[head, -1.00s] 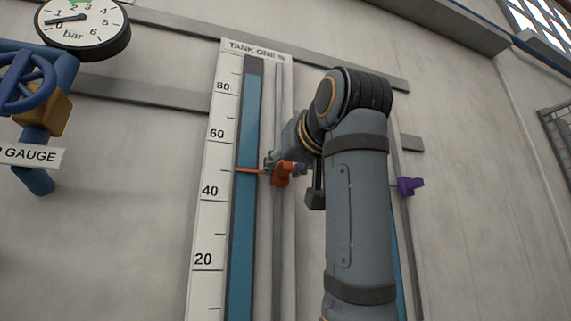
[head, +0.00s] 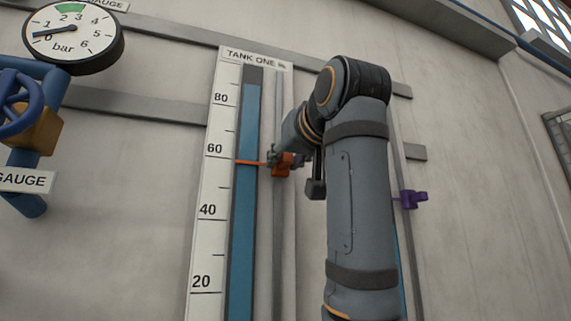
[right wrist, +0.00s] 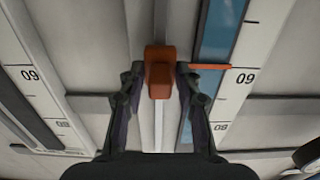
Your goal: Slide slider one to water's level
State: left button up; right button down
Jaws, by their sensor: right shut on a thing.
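Slider one is an orange block (head: 283,165) on a thin grey rail (head: 279,225) beside the tank one gauge. Its orange pointer (head: 248,162) crosses the blue water column (head: 245,200) and lies about at the 60 mark of the scale (head: 207,240). The water's top, under a dark stretch, is well higher, a little above the 80 mark. My right gripper (right wrist: 160,78) is shut on the orange slider, one finger on each side; the slider shows between them in the right wrist view (right wrist: 160,72). My left gripper is not in view.
A purple slider (head: 412,200) sits on another rail at the right, partly behind my right arm, which hides most of that gauge. A round pressure dial (head: 72,35) and a blue valve wheel (head: 20,105) are at the left. The rail above the orange slider looks clear.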

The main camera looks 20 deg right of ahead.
notch_tip(320, 180, up, 19)
jog(key=p, duration=1.4)
jog(key=c, duration=1.2)
grip_release()
jog(key=shift+s, duration=0.1)
jog(key=shift+s, duration=0.15)
jog(key=s, duration=1.1)
jog(key=shift+s+d, duration=0.2)
jog(key=shift+s, duration=0.15)
